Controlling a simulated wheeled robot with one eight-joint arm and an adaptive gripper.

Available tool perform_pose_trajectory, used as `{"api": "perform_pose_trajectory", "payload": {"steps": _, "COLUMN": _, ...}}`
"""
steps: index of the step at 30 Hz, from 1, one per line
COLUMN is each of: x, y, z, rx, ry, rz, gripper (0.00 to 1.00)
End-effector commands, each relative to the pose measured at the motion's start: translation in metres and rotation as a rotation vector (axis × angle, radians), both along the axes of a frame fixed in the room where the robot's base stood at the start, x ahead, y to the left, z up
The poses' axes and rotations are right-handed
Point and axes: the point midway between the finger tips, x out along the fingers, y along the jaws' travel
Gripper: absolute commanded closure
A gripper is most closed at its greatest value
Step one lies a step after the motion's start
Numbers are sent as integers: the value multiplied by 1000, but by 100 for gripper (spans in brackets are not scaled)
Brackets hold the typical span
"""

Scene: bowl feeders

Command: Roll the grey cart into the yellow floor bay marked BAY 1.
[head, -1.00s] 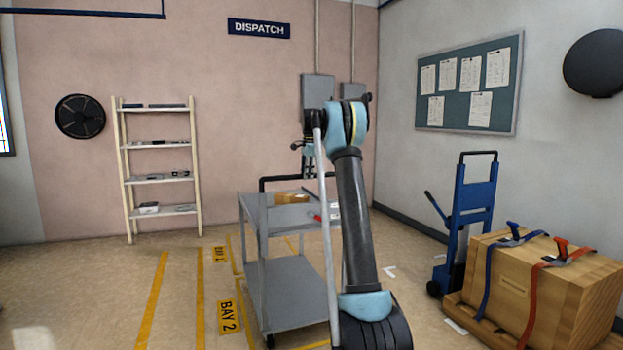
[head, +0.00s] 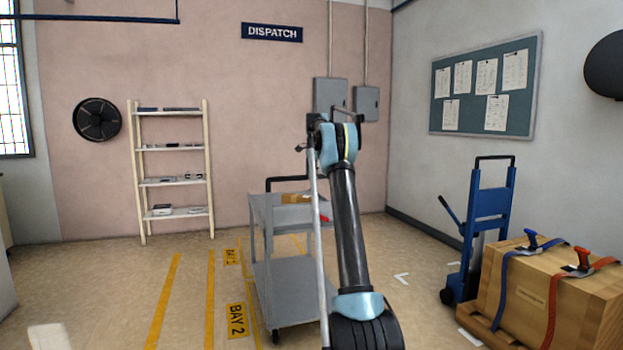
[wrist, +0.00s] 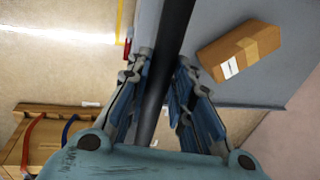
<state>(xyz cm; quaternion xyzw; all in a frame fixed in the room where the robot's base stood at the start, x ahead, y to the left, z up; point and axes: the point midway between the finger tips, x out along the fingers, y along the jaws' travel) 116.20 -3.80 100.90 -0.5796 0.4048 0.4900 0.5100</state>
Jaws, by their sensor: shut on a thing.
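The grey cart (head: 288,300), with two decks and a black handle (head: 287,180), stands upright mid-floor in the head view. Its upper deck (wrist: 290,65) shows at right in the wrist view. My gripper (wrist: 160,85) is shut around a dark bar of the cart, with fingers on both sides. In the head view, my arm hides the fingers and the cart's right part. The small BAY 1 label (head: 230,256) lies on the floor just left of the cart, beyond the BAY 2 label (head: 237,321). The cart hides part of the yellow lines there.
A cardboard box (wrist: 240,52) lies on the upper deck. A blue hand truck (head: 488,225) and a strapped wooden crate (head: 545,290) stand at right. A shelf rack (head: 172,165) stands against the back wall. Floor left of the cart is clear.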

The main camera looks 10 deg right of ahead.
Motion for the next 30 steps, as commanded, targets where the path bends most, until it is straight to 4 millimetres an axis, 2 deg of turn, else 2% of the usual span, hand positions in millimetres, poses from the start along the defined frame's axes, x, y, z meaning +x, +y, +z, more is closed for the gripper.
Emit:
{"api": "perform_pose_trajectory", "payload": {"steps": 2, "x": 0, "y": 5, "z": 0, "rx": 6, "ry": 1, "rz": 5, "gripper": 100}}
{"api": "perform_pose_trajectory", "payload": {"steps": 3, "x": 0, "y": 5, "z": 0, "rx": 6, "ry": 1, "rz": 4, "gripper": 70}}
{"api": "perform_pose_trajectory", "payload": {"steps": 5, "x": 0, "y": 4, "z": 0, "rx": 5, "ry": 1, "rz": 3, "gripper": 59}}
{"api": "perform_pose_trajectory", "payload": {"steps": 17, "x": -1, "y": -3, "z": 4, "rx": 1, "ry": 0, "rz": -2, "gripper": 59}}
{"api": "perform_pose_trajectory", "payload": {"steps": 22, "x": -5, "y": -3, "z": 24, "rx": 1, "ry": 0, "rz": -2, "gripper": 59}}
{"api": "perform_pose_trajectory", "payload": {"steps": 30, "x": -13, "y": -4, "z": 70, "rx": 2, "ry": 0, "rz": -2, "gripper": 59}}
